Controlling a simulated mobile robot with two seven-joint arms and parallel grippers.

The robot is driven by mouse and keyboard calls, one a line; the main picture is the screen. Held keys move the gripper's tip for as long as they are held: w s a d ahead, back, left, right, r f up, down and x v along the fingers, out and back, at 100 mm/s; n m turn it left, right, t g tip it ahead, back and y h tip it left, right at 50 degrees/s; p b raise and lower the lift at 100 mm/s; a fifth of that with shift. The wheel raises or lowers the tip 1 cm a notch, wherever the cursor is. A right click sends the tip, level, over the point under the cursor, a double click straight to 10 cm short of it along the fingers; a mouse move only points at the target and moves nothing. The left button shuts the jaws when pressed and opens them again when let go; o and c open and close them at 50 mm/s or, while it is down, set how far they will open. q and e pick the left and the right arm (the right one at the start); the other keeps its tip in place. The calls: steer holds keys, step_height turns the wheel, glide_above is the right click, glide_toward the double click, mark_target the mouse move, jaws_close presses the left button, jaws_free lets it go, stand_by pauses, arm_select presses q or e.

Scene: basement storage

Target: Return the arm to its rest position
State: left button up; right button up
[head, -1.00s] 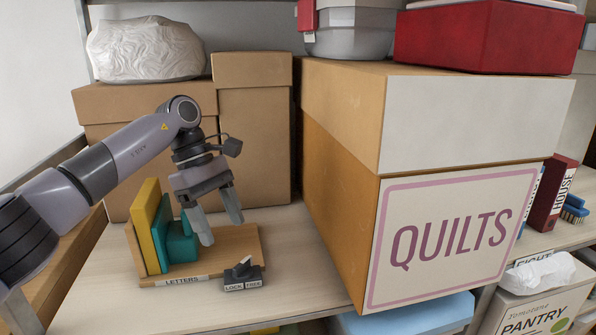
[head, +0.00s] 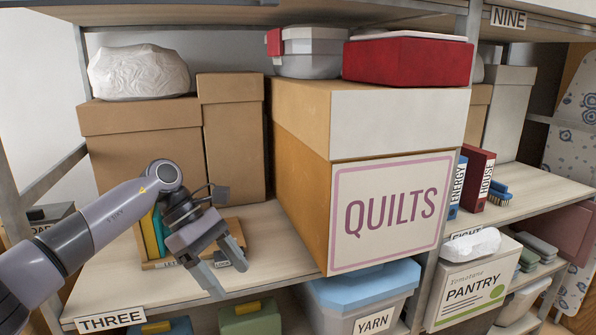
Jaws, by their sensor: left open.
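My left gripper (head: 220,268) is open and empty. It hangs in front of the wooden letters rack (head: 238,228) on the shelf, with its fingers pointing down and right. The rack holds a yellow piece (head: 148,236) and a teal piece beside it, both partly hidden behind my left arm. My left arm comes in from the lower left, bent at a raised joint. My right gripper is not in view.
A large QUILTS box (head: 390,212) stands right of the gripper. Brown boxes (head: 235,135) stand behind the rack. Below are a YARN bin (head: 360,292) and a PANTRY box (head: 470,290). The shelf edge carries a THREE label (head: 110,320). An upright (head: 455,200) stands right of QUILTS.

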arm_select(q)
steer(key=s+d+f+n+t+h+p, duration=0.1)
steer(key=s+d+n+t+h+p, duration=0.45)
steer(key=d+n+h, duration=0.85)
steer(key=s+a+f+n+t+y+p, duration=0.1)
steer(key=s+a+f+n+t+y, duration=0.2)
steer(key=n, duration=0.7)
steer(key=s+a+f+n+t+y+p, duration=0.1)
steer(key=a+f+n+t+y, duration=0.35)
steer(key=n, duration=0.65)
steer(key=s+a+f+n+t+y+p, duration=0.1)
steer(key=s+a+f+n+t+y, duration=0.1)
steer(key=a+n+t+y, duration=0.6)
steer(key=s+a+f+n+g+y+p, duration=0.1)
steer(key=s+a+f+n+g, duration=0.2)
steer(key=s+n, duration=0.3)
steer(key=s+a+f+n+g+y+p, duration=0.1)
steer(key=s+a+f+n+g+y, duration=0.1)
steer(key=s+f+n+g, duration=0.3)
steer(key=s+a+f+n, duration=0.1)
steer(key=s+n, duration=0.1)
steer(key=s, duration=0.1)
